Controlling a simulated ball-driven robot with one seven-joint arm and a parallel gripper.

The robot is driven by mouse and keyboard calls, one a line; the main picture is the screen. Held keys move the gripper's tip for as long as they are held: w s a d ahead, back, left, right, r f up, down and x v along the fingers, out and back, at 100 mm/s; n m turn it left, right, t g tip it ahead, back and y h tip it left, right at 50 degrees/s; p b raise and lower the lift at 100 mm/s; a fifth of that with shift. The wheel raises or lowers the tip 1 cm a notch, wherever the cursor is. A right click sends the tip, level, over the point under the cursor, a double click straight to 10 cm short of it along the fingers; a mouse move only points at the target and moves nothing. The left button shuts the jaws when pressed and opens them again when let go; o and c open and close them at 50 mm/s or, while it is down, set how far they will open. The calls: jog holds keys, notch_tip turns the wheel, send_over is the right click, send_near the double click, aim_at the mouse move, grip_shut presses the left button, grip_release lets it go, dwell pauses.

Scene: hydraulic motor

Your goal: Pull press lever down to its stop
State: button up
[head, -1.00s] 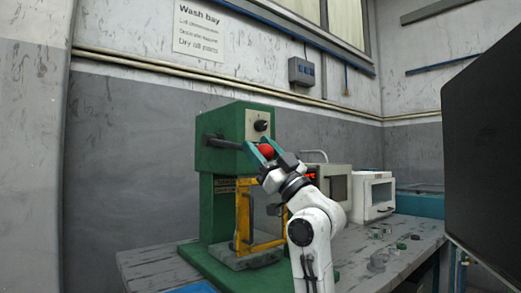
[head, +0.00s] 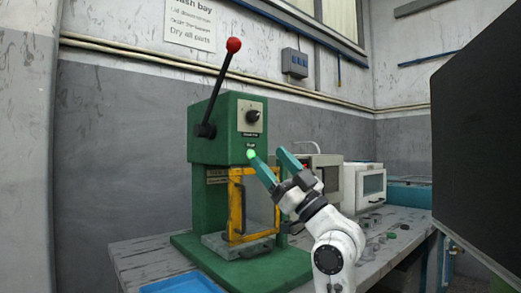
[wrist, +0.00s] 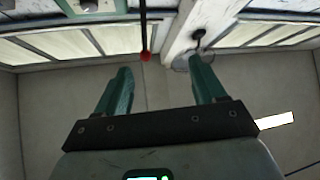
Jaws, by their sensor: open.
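The press (head: 215,131) is a green machine on the bench with a yellow-framed guard (head: 236,206) at its front. Its lever (head: 220,75) is a dark rod with a red ball (head: 234,45) at the end, pointing up and slightly right from the press's left side. My gripper (head: 265,155) has two teal fingers, spread apart and empty, in front of the press head and well below the red ball. In the wrist view the red ball (wrist: 146,57) shows beyond and between the open fingers (wrist: 160,82). A green light shows by the left fingertip.
A dial (head: 253,116) is on the press front. White box-shaped machines (head: 366,187) and several small parts (head: 390,226) sit on the bench (head: 420,224) to the right. A blue tray (head: 185,283) is at lower left. A large dark panel (head: 480,140) stands at right.

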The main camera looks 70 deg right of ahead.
jog(key=shift+v, duration=1.5)
